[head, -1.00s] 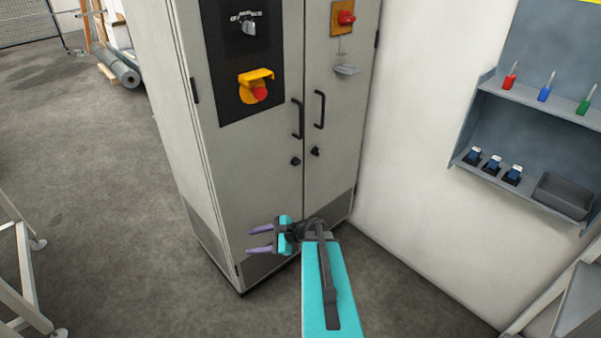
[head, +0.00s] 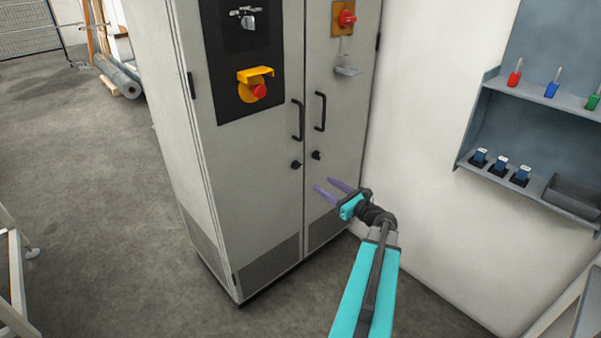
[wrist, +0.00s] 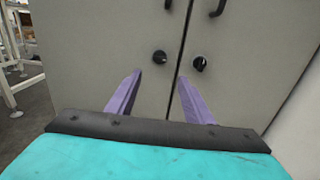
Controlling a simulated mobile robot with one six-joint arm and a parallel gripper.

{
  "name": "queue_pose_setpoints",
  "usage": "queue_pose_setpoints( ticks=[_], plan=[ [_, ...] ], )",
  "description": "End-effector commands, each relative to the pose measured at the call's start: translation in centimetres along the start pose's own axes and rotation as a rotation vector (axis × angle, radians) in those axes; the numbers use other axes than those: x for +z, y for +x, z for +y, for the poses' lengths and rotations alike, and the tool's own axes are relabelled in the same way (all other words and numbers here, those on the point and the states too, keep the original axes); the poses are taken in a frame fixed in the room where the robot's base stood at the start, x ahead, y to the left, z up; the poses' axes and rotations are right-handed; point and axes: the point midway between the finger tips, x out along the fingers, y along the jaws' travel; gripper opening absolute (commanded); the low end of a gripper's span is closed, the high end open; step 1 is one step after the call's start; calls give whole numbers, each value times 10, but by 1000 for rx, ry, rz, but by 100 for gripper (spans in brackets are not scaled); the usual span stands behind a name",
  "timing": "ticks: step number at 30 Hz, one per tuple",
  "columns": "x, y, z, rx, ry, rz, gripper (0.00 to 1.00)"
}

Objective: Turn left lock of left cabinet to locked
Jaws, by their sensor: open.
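The grey two-door cabinet (head: 245,190) stands ahead of me. Its left lock (head: 296,165) is a small black knob on the left door near the door seam; it also shows in the wrist view (wrist: 160,57). The right lock (head: 316,155) sits on the right door; in the wrist view it (wrist: 200,63) shows a paler mark on its face. My gripper (head: 325,188) is open and empty, its purple fingers pointing toward the doors below and right of the locks. In the wrist view both locks appear beyond and above the fingertips (wrist: 161,78), apart from them. I cannot tell the left lock's exact angle.
Black door handles (head: 298,120) are above the locks. A yellow-shrouded red switch (head: 256,88) and a red knob (head: 347,18) are higher up. A white wall with a blue-grey shelf (head: 520,130) is on the right. Open floor lies left of the cabinet.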

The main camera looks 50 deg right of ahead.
Motion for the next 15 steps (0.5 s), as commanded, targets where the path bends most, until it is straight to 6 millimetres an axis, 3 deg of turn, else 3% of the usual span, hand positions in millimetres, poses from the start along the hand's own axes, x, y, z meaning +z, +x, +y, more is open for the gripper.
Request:
queue_pose_setpoints(
  ticks=[9,15],
  plan=[
    [0,2,0,1,-2,1,47],
    [0,16,0,4,-3,1,47]
  ],
)
